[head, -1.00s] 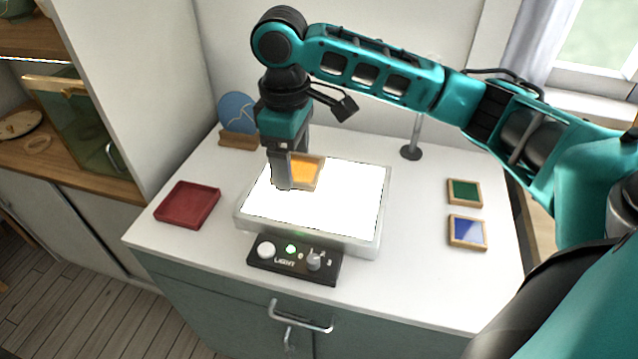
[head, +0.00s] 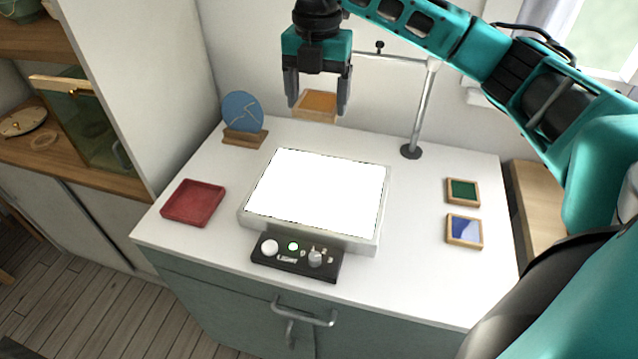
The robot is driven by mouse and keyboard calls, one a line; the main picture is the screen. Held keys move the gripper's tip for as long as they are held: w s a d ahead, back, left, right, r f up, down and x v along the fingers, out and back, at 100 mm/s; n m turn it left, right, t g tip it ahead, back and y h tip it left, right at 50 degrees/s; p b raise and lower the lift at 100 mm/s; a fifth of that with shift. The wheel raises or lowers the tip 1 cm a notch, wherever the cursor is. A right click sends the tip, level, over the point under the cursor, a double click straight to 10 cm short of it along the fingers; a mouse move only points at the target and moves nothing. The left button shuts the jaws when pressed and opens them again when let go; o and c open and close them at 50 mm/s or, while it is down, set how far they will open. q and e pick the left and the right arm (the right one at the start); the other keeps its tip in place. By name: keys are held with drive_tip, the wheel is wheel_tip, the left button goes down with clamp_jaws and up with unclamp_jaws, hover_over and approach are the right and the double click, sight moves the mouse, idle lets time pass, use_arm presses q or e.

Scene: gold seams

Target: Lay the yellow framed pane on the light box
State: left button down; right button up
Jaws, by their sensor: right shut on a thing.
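The yellow framed pane (head: 317,103) has a wooden frame and an amber face. My right gripper (head: 318,102) is shut on it, with its fingers pointing down. It holds the pane in the air beyond the far edge of the light box, and the fingers hide part of the frame. The light box (head: 386,206) glows white in the middle of the counter, and its lit top is bare. My left gripper is not in view.
A red tray (head: 193,203) lies left of the light box. A blue disc (head: 241,111) stands in a wooden holder at the back. A green pane (head: 463,191) and a blue pane (head: 464,230) lie at right. A metal post (head: 419,115) rises behind; a control panel (head: 296,262) sits in front.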

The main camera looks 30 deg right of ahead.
drive_tip(key=b, duration=0.1)
hover_over(318, 191)
wheel_tip(318, 191, down, 14)
drive_tip(key=shift+r, duration=0.1)
wheel_tip(318, 191, down, 6)
drive_tip(key=shift+r+b, duration=0.15)
drive_tip(key=shift+b, duration=0.2)
drive_tip(key=shift+f, duration=0.25)
drive_tip(key=o, duration=1)
drive_tip(key=shift+o, duration=0.2)
drive_tip(key=shift+r, duration=0.15)
wheel_tip(318, 191, up, 12)
drive_tip(key=p, duration=0.1)
